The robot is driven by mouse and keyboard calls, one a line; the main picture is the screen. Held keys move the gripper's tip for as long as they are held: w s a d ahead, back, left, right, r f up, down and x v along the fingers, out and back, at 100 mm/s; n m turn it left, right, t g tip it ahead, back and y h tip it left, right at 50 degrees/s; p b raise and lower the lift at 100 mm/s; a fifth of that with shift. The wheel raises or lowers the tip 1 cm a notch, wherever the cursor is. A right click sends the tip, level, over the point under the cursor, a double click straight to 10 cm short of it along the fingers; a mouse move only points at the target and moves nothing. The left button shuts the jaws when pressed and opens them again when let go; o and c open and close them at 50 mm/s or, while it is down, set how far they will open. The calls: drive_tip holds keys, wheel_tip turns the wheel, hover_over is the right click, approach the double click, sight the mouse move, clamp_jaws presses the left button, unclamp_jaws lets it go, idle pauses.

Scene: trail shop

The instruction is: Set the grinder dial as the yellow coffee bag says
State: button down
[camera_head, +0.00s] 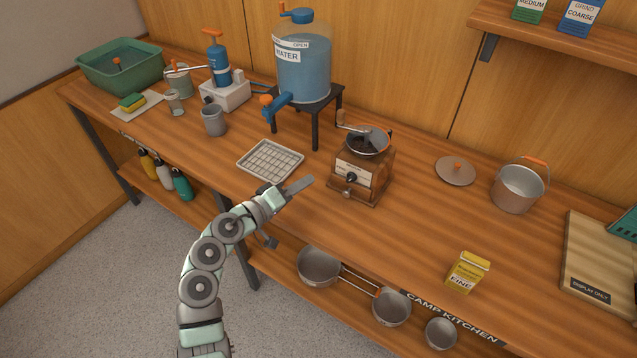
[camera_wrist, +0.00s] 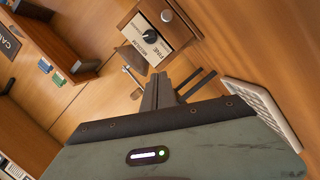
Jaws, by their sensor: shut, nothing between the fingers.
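The yellow coffee bag (camera_head: 467,272) stands upright on the counter at the front right, and its label reads "FINE". The wooden grinder (camera_head: 374,179) stands mid-counter, with a metal bowl and crank on top. Its black dial (camera_head: 351,178) is on a pale label on the front face. The dial (camera_wrist: 149,37) also shows in the wrist view, with "FINE" and "MEDIUM" lettered beside it; its exact pointer setting is too small to tell. My gripper (camera_head: 306,183) is shut and empty, just left of the grinder's front and apart from it. Its fingers (camera_wrist: 159,91) point toward the grinder in the wrist view.
A wire-grid tray (camera_head: 270,160) lies left of my gripper. The water tank (camera_head: 303,68) on its black stand is behind. A lid (camera_head: 455,170) and a pot (camera_head: 518,187) stand to the right. The counter in front of the bag and grinder is mostly clear.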

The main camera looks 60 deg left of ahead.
sight(346, 172)
drive_tip(key=x, duration=0.8)
drive_tip(key=shift+w+a+r+b, duration=0.1)
drive_tip(key=shift+w+b, duration=0.1)
drive_tip(key=shift+b, duration=0.15)
drive_tip(key=d+f, duration=0.1)
drive_tip(key=w+d+f, duration=0.1)
drive_tip(key=shift+w+d, duration=0.1)
drive_tip(key=shift+d, duration=0.2)
drive_tip(key=shift+w+d, duration=0.1)
drive_tip(key=shift+w, duration=0.15)
